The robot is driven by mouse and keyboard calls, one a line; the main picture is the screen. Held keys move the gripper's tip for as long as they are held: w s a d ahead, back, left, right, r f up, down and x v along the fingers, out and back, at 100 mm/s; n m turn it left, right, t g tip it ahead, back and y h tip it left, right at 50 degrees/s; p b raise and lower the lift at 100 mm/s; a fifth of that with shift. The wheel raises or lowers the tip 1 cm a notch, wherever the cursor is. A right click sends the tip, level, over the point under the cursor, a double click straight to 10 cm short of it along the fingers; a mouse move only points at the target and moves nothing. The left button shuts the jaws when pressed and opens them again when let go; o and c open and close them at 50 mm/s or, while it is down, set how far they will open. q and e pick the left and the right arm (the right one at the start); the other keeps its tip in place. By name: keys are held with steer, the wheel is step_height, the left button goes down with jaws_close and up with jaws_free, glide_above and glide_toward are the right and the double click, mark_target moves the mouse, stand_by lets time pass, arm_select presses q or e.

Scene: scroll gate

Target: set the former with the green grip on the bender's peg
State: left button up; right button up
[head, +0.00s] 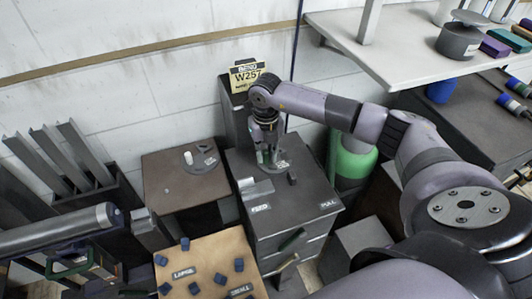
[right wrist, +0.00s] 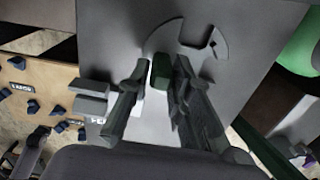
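The bender (head: 312,200) is a dark grey cabinet with a flat top marked FEED and PULL. My right gripper (head: 266,160) points down over its top. In the right wrist view a dark green grip (right wrist: 160,72) sits snugly between my right fingertips (right wrist: 158,66); I take it as the former's grip. The former's body below it is mostly hidden by the fingers. A grey round plate with a notch (right wrist: 213,36) lies beside the fingertips on the bender top. The bender's peg cannot be made out. My left arm comes in at the lower left; its fingers are unclear.
A brown stand (head: 165,180) left of the bender carries a grey disc and a white peg (head: 188,157). A wooden board (head: 215,255) with several blue pieces stands in front. A green cylinder (head: 352,160) is at the right, below a shelf (head: 390,55). A W257 sign (head: 246,77) stands behind.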

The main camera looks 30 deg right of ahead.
steer(key=o, duration=0.4)
steer(key=shift+s+f, duration=0.1)
step_height(320, 180, up, 12)
stand_by(0.5)
stand_by(0.5)
